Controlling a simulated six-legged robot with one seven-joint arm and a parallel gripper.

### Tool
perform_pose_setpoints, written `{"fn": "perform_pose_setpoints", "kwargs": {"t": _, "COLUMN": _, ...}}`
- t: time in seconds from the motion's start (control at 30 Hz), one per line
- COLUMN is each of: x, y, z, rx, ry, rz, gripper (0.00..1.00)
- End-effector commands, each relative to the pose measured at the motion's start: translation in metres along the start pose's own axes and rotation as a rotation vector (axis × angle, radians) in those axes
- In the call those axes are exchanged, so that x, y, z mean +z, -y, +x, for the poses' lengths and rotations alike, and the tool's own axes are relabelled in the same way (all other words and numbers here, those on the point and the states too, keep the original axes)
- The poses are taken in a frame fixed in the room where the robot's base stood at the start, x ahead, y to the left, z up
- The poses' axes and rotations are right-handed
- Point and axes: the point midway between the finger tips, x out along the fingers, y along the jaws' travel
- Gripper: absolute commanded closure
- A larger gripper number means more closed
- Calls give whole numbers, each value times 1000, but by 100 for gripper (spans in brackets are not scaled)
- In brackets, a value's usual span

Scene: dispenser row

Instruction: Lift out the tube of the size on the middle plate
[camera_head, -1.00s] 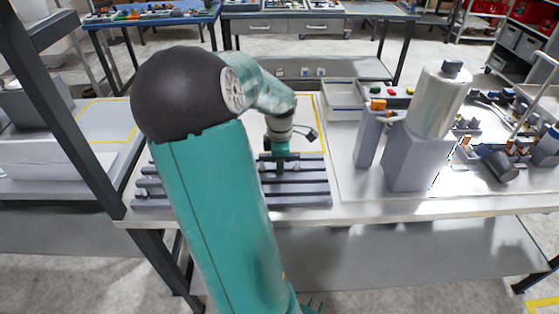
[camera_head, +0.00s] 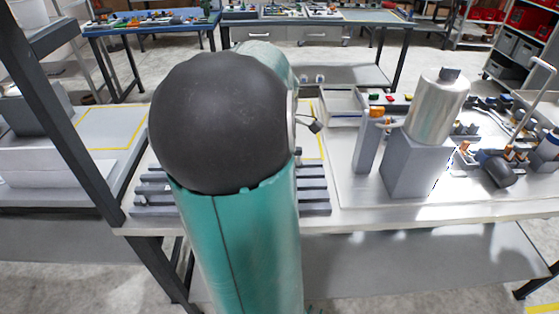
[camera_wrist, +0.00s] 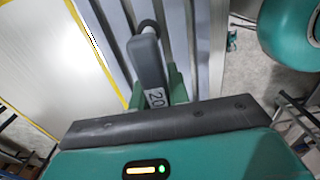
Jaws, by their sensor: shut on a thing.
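In the wrist view my gripper (camera_wrist: 157,84) has its green fingers closed around a long grey piece (camera_wrist: 147,60). It has a white label reading 20 and a dark rounded end with a pale tip. I cannot tell from its shape alone whether it is the tube. Behind it run the grey rails of the rack (camera_wrist: 206,45). In the head view the rack (camera_head: 315,196) lies on the bench, mostly covered by my arm. My gripper and the held piece are hidden there. No size plate is readable.
To the right of the rack stand a grey block with a metal cylinder (camera_head: 437,108) and a grey post (camera_head: 366,143). Behind them is a pale tray (camera_head: 341,103). Dark posts (camera_head: 70,115) rise at the left.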

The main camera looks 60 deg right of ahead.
Motion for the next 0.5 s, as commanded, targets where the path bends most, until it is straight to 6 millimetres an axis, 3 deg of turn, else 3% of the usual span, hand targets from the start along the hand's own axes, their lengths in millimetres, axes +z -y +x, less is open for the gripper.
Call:
{"fn": "perform_pose_setpoints", "kwargs": {"t": 0.27, "x": 1, "y": 19, "z": -23, "rx": 2, "ry": -3, "rz": -1, "gripper": 100}}
{"fn": "perform_pose_setpoints", "kwargs": {"t": 0.5, "x": 2, "y": 40, "z": -31, "rx": 2, "ry": -3, "rz": -2, "gripper": 100}}
